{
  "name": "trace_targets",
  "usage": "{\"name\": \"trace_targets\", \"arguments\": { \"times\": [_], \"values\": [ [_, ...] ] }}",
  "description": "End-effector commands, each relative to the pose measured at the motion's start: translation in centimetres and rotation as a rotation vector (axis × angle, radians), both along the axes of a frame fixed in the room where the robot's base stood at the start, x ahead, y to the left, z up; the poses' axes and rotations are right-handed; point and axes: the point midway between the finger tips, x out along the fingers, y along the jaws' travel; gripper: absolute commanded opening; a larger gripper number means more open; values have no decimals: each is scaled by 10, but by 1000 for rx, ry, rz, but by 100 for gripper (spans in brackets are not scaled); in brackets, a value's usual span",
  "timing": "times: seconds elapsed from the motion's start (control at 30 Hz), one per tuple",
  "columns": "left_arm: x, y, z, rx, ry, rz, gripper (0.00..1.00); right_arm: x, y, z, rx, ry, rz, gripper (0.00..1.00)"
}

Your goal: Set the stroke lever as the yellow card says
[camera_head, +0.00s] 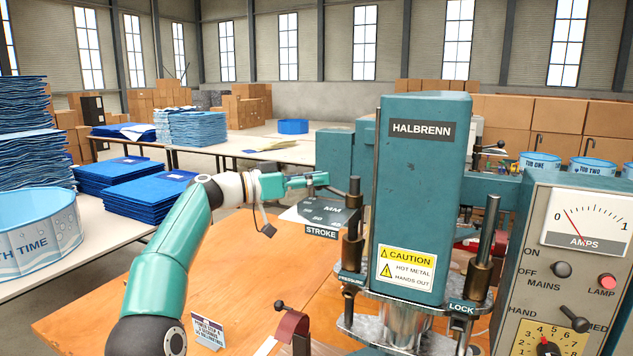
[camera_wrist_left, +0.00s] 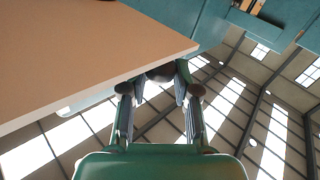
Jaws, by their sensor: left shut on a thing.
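The stroke scale plate (camera_head: 327,212), a grey block marked MM and STROKE, sits left of the teal HALBRENN press (camera_head: 420,185). Its small figures are too small to read surely. The dark stroke lever (camera_head: 340,194) runs over the plate toward the press. My left gripper (camera_head: 322,180) is shut at the lever's outer end, above the plate's far edge. In the left wrist view, a dark round knob (camera_wrist_left: 161,73) sits between its fingertips. I cannot make out a yellow task card; a white lettered card (camera_head: 209,332) stands on the bench. My right gripper is out of view.
A control panel (camera_head: 580,260) with an amps dial stands at the right. Pressure and lock posts flank the press, which carries a yellow hot-metal caution label (camera_head: 405,268). Blue sheet stacks (camera_head: 150,190) lie at the left. The orange bench (camera_head: 100,300) is mostly clear at front left.

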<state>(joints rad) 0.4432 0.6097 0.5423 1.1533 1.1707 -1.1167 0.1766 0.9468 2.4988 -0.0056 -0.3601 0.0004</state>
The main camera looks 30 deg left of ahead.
Motion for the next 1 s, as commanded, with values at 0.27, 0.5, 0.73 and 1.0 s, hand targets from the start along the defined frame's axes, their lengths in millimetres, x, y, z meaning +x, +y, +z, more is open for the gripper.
{"name": "trace_targets", "arguments": {
  "times": [0.27,0.5,0.73,1.0],
  "values": [
    [4,-5,-14,6,26,-16,0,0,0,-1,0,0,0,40],
    [5,-7,-15,6,27,-22,0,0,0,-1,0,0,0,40],
    [5,-9,-15,6,27,-26,34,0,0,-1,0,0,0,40],
    [6,-9,-15,6,27,-24,55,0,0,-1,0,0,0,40]
  ]
}}
